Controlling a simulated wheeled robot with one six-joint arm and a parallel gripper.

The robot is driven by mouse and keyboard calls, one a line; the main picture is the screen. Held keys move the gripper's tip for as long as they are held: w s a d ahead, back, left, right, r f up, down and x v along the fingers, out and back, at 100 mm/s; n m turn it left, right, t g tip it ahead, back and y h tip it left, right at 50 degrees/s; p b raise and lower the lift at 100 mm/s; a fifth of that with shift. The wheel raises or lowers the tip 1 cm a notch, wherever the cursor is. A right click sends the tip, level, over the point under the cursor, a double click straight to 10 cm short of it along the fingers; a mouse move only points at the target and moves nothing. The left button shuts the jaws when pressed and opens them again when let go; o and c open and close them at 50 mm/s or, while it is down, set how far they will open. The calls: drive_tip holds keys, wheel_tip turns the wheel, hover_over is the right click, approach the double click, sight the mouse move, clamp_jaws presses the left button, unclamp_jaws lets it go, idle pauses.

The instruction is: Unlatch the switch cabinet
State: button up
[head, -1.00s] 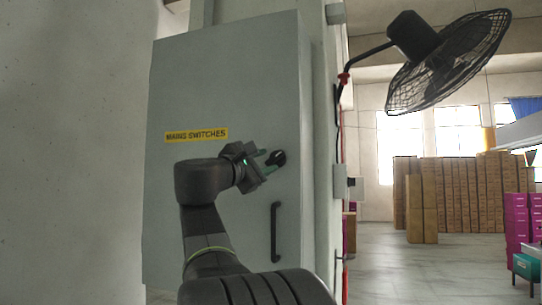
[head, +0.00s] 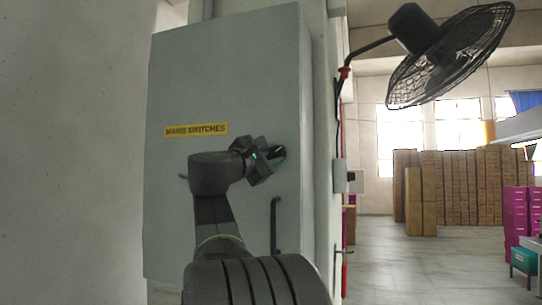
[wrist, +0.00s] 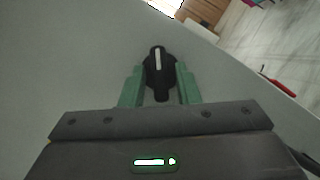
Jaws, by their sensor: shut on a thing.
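The grey switch cabinet (head: 235,90) stands upright against the wall, its door flush in its front. Its black latch knob (wrist: 158,66), with a pale line along it, sits near the door's right edge. My gripper (wrist: 159,85) has its two green fingers on either side of the knob and is shut on it. In the head view my gripper (head: 271,154) is at the knob, with its fingers partly hiding it. A black pull handle (head: 274,226) is on the door below.
A yellow "MAINS SWITCHES" label (head: 196,130) is on the door, left of my gripper. A black fan (head: 450,55) juts out at the upper right. Cardboard stacks (head: 460,190) and magenta crates (head: 516,215) stand farther back. The floor (head: 400,265) at the right is open.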

drive_tip(key=m+g+p, duration=0.1)
drive_tip(key=m, duration=0.2)
drive_tip(key=shift+a+r, duration=0.1)
drive_tip(key=shift+r, duration=0.05)
drive_tip(key=shift+m+g+y+p, duration=0.4)
drive_tip(key=shift+m+g+p, duration=0.4)
drive_tip(key=shift+m, duration=1.3)
drive_tip(key=o, duration=0.7)
drive_tip(key=shift+c, duration=0.2)
drive_tip(key=b+v, duration=0.2)
drive_tip(key=v, duration=1.1)
drive_tip(key=shift+s+a+b, duration=0.25)
drive_tip(key=shift+a+b, duration=0.05)
drive_tip(key=shift+b, duration=0.05)
